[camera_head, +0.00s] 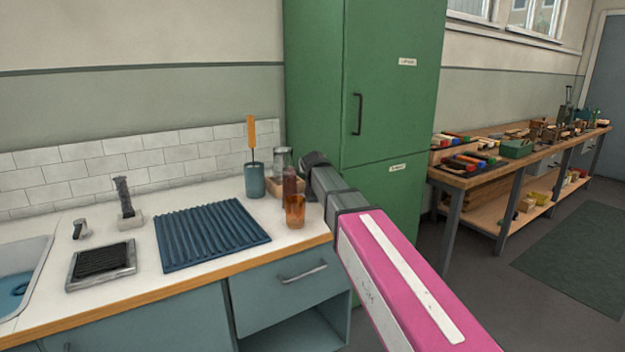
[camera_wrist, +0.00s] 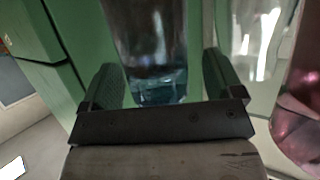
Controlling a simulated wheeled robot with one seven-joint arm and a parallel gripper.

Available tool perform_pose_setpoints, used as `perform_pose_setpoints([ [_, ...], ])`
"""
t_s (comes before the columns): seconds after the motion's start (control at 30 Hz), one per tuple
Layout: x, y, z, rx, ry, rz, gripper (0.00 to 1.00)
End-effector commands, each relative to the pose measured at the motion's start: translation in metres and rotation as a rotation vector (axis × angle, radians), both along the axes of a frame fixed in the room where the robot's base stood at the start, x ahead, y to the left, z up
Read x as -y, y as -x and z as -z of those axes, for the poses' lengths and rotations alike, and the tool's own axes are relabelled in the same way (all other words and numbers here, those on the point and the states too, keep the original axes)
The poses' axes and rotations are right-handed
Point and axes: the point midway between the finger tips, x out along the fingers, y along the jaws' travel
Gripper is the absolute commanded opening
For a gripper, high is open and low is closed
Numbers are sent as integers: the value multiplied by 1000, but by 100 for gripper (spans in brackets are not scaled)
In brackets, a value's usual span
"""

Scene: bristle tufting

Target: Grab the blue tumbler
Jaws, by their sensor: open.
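In the wrist view a see-through tumbler with a blue-tinted base (camera_wrist: 158,90) stands between the two dark fingers of my gripper (camera_wrist: 161,66). The fingers are open, one on each side of it. A gap shows on the left, and I cannot tell whether the right finger touches it. In the head view my gripper (camera_head: 316,160) is at the counter's right end, in front of the green cabinet. I cannot make out the blue tumbler there; my gripper and the nearby glasses seem to hide it.
A clear glass (camera_wrist: 262,38) and a reddish glass (camera_wrist: 300,112) stand close right of my gripper. On the counter are amber glassware (camera_head: 295,210), a teal cup (camera_head: 255,181) holding an orange-handled tool, and a blue ribbed mat (camera_head: 210,235). The green cabinet (camera_head: 380,90) stands close behind.

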Motion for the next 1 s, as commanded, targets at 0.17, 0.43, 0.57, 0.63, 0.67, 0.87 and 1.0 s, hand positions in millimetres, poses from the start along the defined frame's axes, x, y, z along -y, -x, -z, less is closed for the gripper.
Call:
perform_pose_setpoints([
  [0.17, 0, 1, 0, 0, 0, 0, 63],
  [0.43, 0, 1, 0, 1, 0, 0, 27],
  [0.57, 0, 1, -2, 1, 0, 0, 27],
  [0.63, 0, 1, -5, 2, 0, -1, 27],
  [0.67, 0, 1, -8, 2, -1, -1, 27],
  [0.87, 0, 0, -37, 4, 0, 0, 27],
  [1.0, 0, 0, -62, 3, 0, 0, 27],
])
